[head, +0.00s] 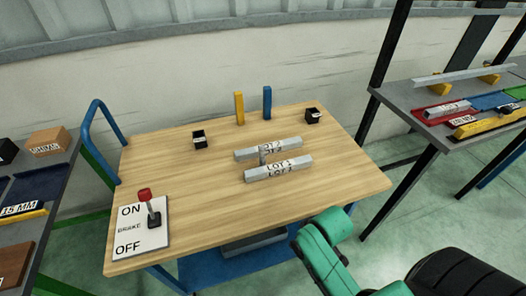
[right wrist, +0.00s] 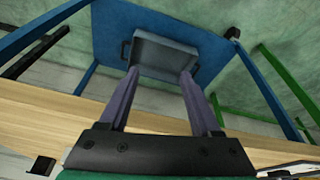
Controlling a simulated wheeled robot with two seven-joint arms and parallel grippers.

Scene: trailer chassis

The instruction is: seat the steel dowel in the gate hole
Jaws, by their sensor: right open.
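Two grey metal bars with LOT labels lie side by side on the wooden cart top, a rear bar (head: 285,144) and a front bar (head: 290,170). A small grey upright piece (head: 262,155) shows between them; I cannot tell whether it is the steel dowel. No gate hole can be made out. A yellow post (head: 239,108) and a blue post (head: 267,101) stand at the back edge. My right gripper (right wrist: 160,73) is open, its fingers apart with nothing between them, at the cart's edge. My left gripper is not in view.
A brake lever (head: 149,205) stands on an ON/OFF plate at front left. Two small black holders stand on the top, one left (head: 199,139) and one right (head: 312,116). A grey tray (right wrist: 165,55) sits on the blue lower shelf. Loaded benches flank the cart.

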